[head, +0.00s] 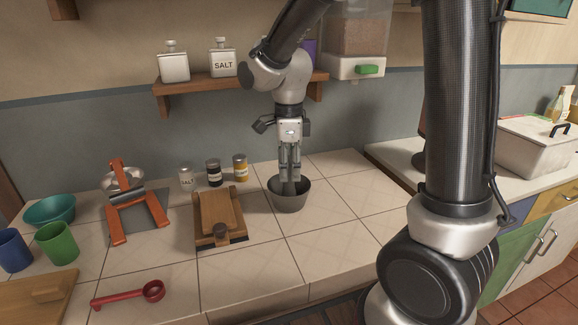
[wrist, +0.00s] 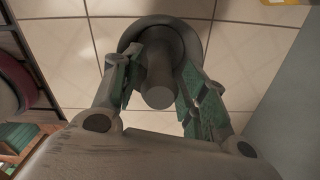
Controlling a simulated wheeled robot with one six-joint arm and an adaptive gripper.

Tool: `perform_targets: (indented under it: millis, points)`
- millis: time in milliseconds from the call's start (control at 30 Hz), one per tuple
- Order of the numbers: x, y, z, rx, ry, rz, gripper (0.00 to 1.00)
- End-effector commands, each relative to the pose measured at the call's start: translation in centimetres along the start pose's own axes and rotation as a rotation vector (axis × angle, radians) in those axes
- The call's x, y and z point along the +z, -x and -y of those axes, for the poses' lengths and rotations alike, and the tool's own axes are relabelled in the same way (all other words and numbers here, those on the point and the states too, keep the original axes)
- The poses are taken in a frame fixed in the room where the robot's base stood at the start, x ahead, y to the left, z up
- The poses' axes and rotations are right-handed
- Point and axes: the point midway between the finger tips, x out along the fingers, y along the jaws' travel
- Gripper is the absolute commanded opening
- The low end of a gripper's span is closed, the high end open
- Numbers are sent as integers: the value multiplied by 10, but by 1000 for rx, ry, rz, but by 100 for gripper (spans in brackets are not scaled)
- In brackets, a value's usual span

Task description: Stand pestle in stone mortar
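The grey stone mortar (head: 290,201) stands on the tiled counter below my gripper (head: 290,178). It also shows in the wrist view (wrist: 196,35), behind the pestle. The grey pestle (wrist: 159,85) is upright in the mortar, its round top end facing the wrist camera. My gripper's fingers (wrist: 160,80) are on either side of the pestle, pointing down. The fingers look spread, with small gaps between the green pads and the pestle. The pestle's lower end is hidden inside the mortar.
A wooden press-like board (head: 217,213) lies left of the mortar, with small jars (head: 214,173) behind it. An orange-framed stand (head: 135,215), cups and a red scoop (head: 130,294) are further left. A shelf (head: 200,91) is above. Tiles right of the mortar are clear.

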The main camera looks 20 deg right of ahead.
Motion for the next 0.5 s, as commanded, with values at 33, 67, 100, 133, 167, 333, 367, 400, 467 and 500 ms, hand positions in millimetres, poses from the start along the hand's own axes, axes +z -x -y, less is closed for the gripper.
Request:
perform_targets:
  millis: [33,67,100,133,167,333,367,400,467,500]
  points:
    - [0,0,0,0,0,0,52]
    - [0,0,0,0,0,0,52]
    - [0,0,0,0,0,0,52]
    - [0,0,0,0,0,0,52]
    - [0,0,0,0,0,0,52]
    - [0,2,0,0,0,0,52]
    - [0,3,0,0,0,0,52]
    - [0,7,0,-1,0,1,52]
    - [0,15,0,-2,0,2,52]
    - [0,22,0,-2,0,2,52]
